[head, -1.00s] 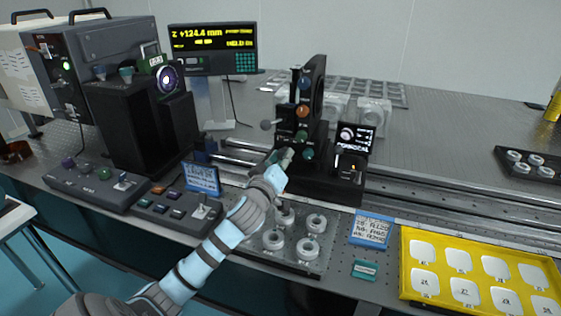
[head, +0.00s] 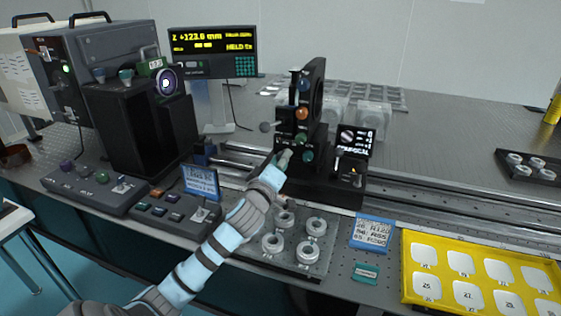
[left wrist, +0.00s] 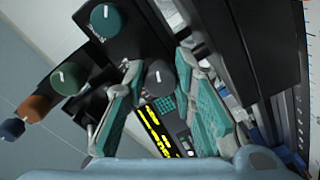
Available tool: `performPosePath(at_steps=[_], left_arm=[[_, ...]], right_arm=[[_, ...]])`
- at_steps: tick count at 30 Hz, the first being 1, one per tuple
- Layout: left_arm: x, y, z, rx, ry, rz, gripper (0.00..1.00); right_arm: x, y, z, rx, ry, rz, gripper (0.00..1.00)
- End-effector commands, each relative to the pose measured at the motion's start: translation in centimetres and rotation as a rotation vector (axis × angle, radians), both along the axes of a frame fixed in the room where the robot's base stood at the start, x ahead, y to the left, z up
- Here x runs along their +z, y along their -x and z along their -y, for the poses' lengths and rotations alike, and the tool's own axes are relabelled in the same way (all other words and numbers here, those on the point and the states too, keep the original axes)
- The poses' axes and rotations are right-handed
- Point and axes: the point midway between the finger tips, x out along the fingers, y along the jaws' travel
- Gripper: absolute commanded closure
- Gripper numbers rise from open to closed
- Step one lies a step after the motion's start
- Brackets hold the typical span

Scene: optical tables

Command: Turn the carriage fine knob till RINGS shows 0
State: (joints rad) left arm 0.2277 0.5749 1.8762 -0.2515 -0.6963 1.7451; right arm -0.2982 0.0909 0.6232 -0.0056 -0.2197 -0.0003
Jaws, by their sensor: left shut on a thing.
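The black carriage (head: 313,185) stands on the rail in the head view, with a blue, an orange and a green knob up its front. My left gripper (head: 284,158) is at its lower left front. In the left wrist view a grey knob (left wrist: 160,76) with a white mark sits between the fingertips of my left gripper (left wrist: 157,72), which is shut on it. The knob is hidden in the head view. The readout (head: 213,48) shows about +123 mm in yellow. A small screen (head: 356,140) shows a dim round picture; I cannot read RINGS on it. My right gripper is out of view.
A teal knob (left wrist: 106,20) and a green knob (left wrist: 68,79) are close by in the left wrist view. Control boxes (head: 175,207) lie left, a yellow tray (head: 407,270) right. The rail (head: 440,205) runs right.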

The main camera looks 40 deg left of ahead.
Motion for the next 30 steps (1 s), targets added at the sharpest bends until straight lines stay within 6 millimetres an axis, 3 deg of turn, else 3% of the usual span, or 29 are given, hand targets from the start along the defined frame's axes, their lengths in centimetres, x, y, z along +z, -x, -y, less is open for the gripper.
performPosePath(at_steps=[1, 2, 6, 17, 30], left_arm=[[0.7, -0.1, 0.2, -0.006, -0.006, 0.014, 1.00], [0.7, -0.1, 0.2, -0.006, -0.006, 0.015, 0.74], [0.6, -0.1, 0.1, -0.004, -0.006, 0.013, 0.55], [0.2, 0.8, 0.3, -0.003, -0.005, 0.005, 0.55], [0.3, 10.5, 3.8, -0.005, -0.007, 0.005, 0.55]], right_arm=[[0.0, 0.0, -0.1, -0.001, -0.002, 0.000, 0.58], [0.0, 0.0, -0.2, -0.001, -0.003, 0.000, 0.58], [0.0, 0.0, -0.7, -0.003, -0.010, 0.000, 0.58], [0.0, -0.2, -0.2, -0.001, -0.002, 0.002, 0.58], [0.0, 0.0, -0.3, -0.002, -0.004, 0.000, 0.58]])
